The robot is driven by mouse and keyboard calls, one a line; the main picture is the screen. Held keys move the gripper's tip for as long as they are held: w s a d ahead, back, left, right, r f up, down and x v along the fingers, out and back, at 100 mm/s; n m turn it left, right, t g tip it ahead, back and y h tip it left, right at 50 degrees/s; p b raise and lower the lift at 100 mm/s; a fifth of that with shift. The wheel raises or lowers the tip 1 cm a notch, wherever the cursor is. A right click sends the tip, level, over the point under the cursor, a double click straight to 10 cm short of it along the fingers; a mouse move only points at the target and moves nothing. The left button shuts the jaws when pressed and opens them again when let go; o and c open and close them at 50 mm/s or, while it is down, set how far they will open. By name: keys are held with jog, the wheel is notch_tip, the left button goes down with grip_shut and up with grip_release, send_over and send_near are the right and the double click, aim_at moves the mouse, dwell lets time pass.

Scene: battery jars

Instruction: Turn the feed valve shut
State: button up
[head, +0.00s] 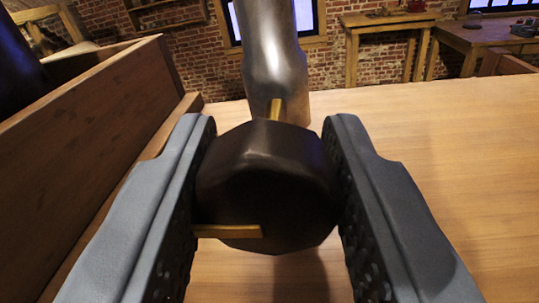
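The feed valve's knob (268,180) is dark, faceted and rounded, in the middle of the head view. A brass bar (228,231) lies level across its lower left, pointing left. A short brass stem (276,109) shows above the knob, in front of a silver metal body (275,60). My gripper (270,125) has one grey finger on each side of the knob. Both ribbed pads appear to touch its sides. The bar's left end meets the left pad. The knob hides most of the stem and the fingertips' far contact cannot be seen.
A wooden box wall (90,150) stands close on the left. The wooden table top (440,160) is clear on the right. Two workbenches (390,20) (485,35) stand far behind, before a brick wall (150,62).

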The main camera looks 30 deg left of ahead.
jog(key=shift+c, duration=1.3)
jog(key=m, duration=0.3)
jog(key=shift+m, duration=0.4)
jog(key=m, duration=0.4)
jog(key=shift+m+t, duration=0.4)
jog(key=m, duration=0.4)
jog(key=shift+m, duration=0.4)
jog(key=shift+m+h, duration=0.5)
jog(key=shift+m, duration=2.2)
